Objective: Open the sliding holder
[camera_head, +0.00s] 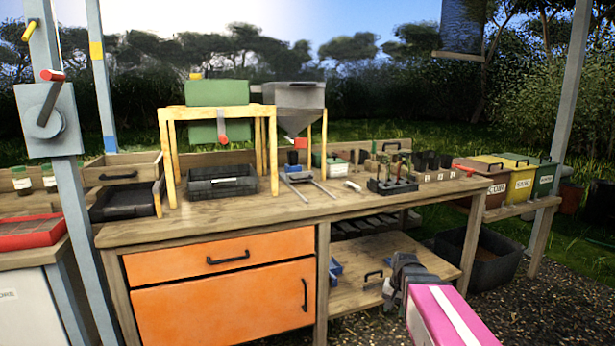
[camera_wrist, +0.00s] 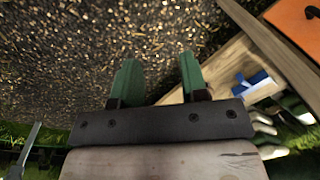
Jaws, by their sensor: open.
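No part is plainly marked as the sliding holder.
The orange drawer (camera_head: 200,258) and door below it fill the bench's left front. A blue item (camera_head: 335,268) lies beside a bench leg; a blue item also shows in the wrist view (camera_wrist: 250,84). A black bin (camera_head: 478,258) stands right. Gravel in front is open.

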